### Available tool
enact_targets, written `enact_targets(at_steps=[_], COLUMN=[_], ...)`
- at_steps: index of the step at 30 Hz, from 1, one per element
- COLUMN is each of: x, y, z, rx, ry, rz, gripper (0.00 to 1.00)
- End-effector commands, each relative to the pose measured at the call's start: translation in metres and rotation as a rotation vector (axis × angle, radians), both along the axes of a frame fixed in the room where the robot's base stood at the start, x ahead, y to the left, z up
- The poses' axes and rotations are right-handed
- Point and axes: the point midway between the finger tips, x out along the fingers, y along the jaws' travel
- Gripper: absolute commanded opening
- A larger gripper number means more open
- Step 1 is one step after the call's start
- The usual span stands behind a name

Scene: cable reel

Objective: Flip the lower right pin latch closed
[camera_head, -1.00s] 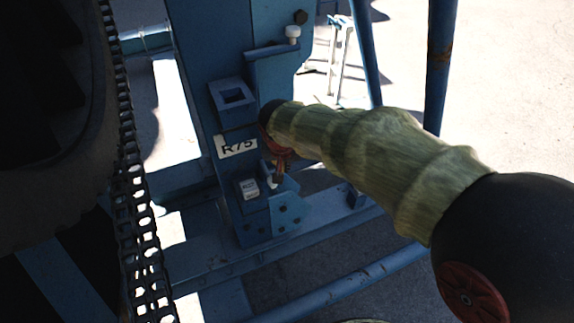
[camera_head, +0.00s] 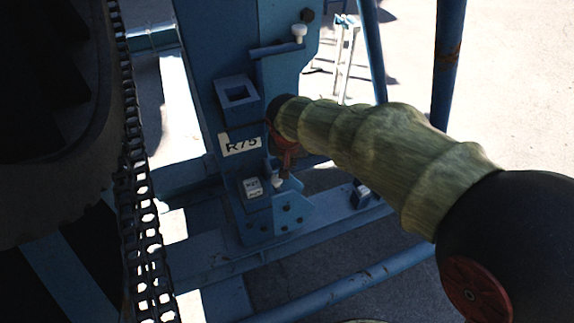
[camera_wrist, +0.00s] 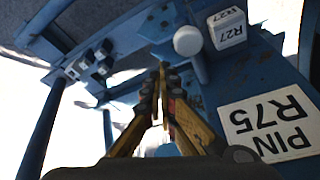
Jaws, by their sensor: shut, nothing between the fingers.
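The lower latch has a white round knob (camera_wrist: 187,41) on a blue lever, beside the blue bracket and above the "PIN R75" label in the wrist view. In the head view this knob (camera_head: 277,182) is small and partly covered by my gripper. My gripper (camera_wrist: 163,70) is shut and empty, its fingertips close together just left of the knob and lever in the wrist view. I cannot tell whether they touch the lever. In the head view my gripper (camera_head: 287,165) points down beside the blue post, right of the R75 label (camera_head: 240,145).
A white R27 block (camera_head: 252,187) sits close by on the bracket. An upper lever with a white knob (camera_head: 299,33) is higher on the post. A chain (camera_head: 142,220) and dark reel are at left. Blue tubes (camera_head: 447,60) stand at right.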

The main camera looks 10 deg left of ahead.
Motion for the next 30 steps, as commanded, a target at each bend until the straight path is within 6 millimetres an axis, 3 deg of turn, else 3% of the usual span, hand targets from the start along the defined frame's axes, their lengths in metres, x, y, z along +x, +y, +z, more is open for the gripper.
enact_targets(at_steps=[3,9,16,26,30], x=[0.015,0.0,-0.011,-0.015,-0.019], y=[-0.009,0.003,0.01,0.013,0.0], z=[0.005,0.05,0.085,0.097,0.1], rx=[0.001,0.003,0.001,0.0,0.004], ry=[-0.001,-0.004,-0.003,0.0,-0.005], rz=[-0.004,0.002,0.003,0.001,-0.003], gripper=[0.0,0.0,0.0,0.0,0.0])
